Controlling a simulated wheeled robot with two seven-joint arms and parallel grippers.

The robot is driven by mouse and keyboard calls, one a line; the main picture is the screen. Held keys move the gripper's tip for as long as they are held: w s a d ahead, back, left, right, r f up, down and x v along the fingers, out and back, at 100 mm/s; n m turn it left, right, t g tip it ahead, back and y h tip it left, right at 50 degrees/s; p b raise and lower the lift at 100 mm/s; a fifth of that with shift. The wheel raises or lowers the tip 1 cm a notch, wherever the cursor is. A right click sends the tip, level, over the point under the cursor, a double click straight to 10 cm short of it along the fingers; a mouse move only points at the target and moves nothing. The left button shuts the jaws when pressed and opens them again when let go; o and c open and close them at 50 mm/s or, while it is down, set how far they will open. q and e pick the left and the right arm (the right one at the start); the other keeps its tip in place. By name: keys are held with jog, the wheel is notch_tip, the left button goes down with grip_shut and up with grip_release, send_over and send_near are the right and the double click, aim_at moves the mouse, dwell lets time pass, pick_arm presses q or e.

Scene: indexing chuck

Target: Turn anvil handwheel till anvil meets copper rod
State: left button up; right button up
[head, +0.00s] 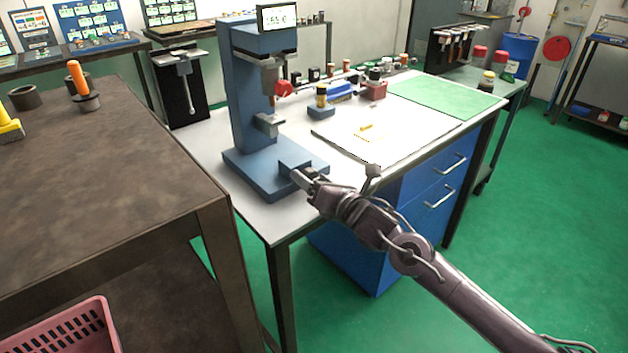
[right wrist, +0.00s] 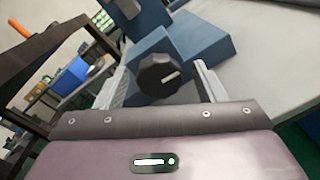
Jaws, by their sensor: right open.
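A blue bench instrument (head: 245,90) with a lit display stands on the white worktop. A small copper-coloured rod (head: 272,101) shows below its upper head. The grey anvil (head: 268,122) sits lower on the column; the gap between them is too small to judge. A dark round handwheel (right wrist: 160,75) with a white mark faces the right wrist camera, in front of a blue block. My right gripper (head: 301,180) is open at the front of the base. In the right wrist view its two fingers (right wrist: 162,84) stand either side of the handwheel; contact is unclear. My left gripper is out of view.
A red knob (head: 284,88) sticks out beside the upper head. A pale board (head: 390,135) with small yellow pieces and a green mat (head: 445,96) lie to the right. A brown table (head: 110,180) stands close on the left. Small bottles and parts line the worktop's back.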

jog(key=shift+s, duration=0.1)
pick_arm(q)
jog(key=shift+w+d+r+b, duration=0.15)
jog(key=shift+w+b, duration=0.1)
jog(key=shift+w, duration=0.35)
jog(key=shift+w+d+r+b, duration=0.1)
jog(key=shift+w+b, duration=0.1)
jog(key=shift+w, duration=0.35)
pick_arm(e)
jog(key=v, duration=0.7)
jog(key=shift+s+d, duration=0.2)
jog(key=shift+s, duration=0.1)
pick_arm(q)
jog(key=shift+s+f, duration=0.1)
